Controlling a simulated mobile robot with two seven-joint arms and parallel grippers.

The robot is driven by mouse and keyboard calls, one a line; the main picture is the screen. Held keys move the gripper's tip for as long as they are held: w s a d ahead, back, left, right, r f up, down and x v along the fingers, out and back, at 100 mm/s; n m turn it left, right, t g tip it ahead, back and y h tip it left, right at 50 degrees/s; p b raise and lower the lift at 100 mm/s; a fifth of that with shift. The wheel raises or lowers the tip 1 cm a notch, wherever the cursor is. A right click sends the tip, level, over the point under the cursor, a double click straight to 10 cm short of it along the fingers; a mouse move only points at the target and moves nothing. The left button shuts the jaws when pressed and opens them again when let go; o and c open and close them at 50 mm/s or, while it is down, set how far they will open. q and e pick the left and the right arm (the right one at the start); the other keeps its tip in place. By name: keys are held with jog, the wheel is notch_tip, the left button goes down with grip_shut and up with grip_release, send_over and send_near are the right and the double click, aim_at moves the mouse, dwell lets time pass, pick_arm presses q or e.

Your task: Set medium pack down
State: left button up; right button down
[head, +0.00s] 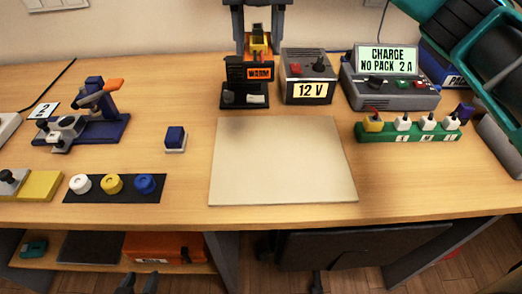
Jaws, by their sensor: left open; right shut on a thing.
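I cannot pick out the medium pack for certain in the head view. A small blue block (175,137) on a pale base stands on the table left of the mat. The charger (390,91) at the back right has a screen reading "CHARGE NO PACK 2 A". A blue box (447,68) with a partly hidden "PACK" label is behind my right arm. My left gripper (138,285) shows only as two dark, parted fingertips at the bottom edge, below the table front, with nothing between them. My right arm crosses the upper right corner; its gripper is not visible.
A bare beige mat (283,160) lies mid-table. Behind it are a dark upright station (248,88) and a 12 V supply (307,72). A green strip (408,132) carries several plugs. A blue fixture (98,128) and a dark strip of knobs (115,197) are left.

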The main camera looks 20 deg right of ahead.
jog(key=shift+w+a, duration=0.1)
jog(key=shift+a, duration=0.05)
jog(key=shift+a+f, duration=0.1)
jog(key=shift+f, duration=0.05)
jog(key=b, duration=0.1)
send_over(257, 146)
notch_tip(257, 146, down, 20)
jog(key=shift+r, duration=0.2)
jog(key=shift+f, duration=0.1)
jog(key=shift+c, duration=2.4)
grip_release()
jog(key=shift+f+b, duration=0.1)
jog(key=shift+b, duration=0.2)
jog(key=shift+r, duration=0.35)
notch_tip(257, 146, up, 12)
jog(key=shift+f, duration=0.15)
